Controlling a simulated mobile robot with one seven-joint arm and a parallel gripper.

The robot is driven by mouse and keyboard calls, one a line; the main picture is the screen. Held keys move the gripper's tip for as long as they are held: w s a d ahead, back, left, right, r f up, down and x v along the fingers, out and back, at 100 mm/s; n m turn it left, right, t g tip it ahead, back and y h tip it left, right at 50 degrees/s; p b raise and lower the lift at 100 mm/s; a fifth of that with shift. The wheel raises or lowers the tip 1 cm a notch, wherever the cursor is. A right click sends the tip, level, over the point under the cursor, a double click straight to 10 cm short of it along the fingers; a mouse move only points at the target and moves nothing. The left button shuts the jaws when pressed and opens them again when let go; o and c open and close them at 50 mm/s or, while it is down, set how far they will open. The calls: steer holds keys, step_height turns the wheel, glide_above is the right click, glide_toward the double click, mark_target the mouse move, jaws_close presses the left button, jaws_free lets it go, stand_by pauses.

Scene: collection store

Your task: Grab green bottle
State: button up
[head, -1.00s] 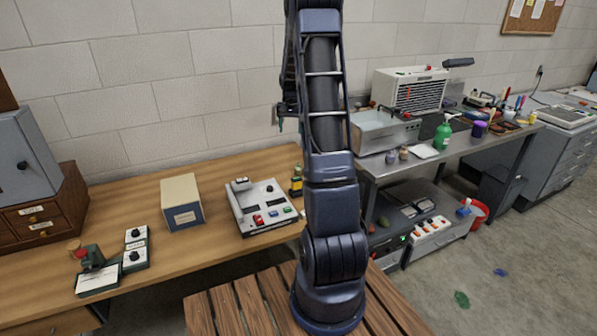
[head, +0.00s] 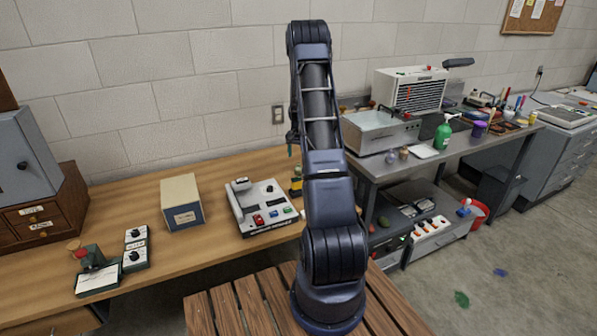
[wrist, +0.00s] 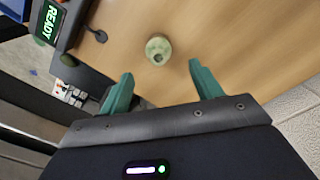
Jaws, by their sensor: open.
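In the wrist view, a pale green round object with an open top, looking like a bottle seen from above (wrist: 158,49), stands on the wooden desk. It lies ahead of my gripper (wrist: 160,84), roughly between the lines of its two teal fingers, which are spread apart and empty. In the head view my gripper (head: 292,147) hangs mostly behind my arm, above the desk. Another green bottle, with a pump top (head: 443,135), stands on the metal bench at right.
A white device with coloured buttons (head: 265,207) is left of the small bottle. A beige box (head: 182,202) stands farther left on the wooden desk (head: 140,195). The metal bench (head: 385,172) is close on the right. A lit READY display (wrist: 48,22) shows in the wrist view.

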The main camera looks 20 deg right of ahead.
mark_target(298, 163)
steer(key=shift+s+f, duration=0.2)
steer(key=shift+f, duration=3.05)
steer(key=c, duration=1.2)
steer(key=shift+o, duration=0.2)
steer(key=shift+r, duration=0.1)
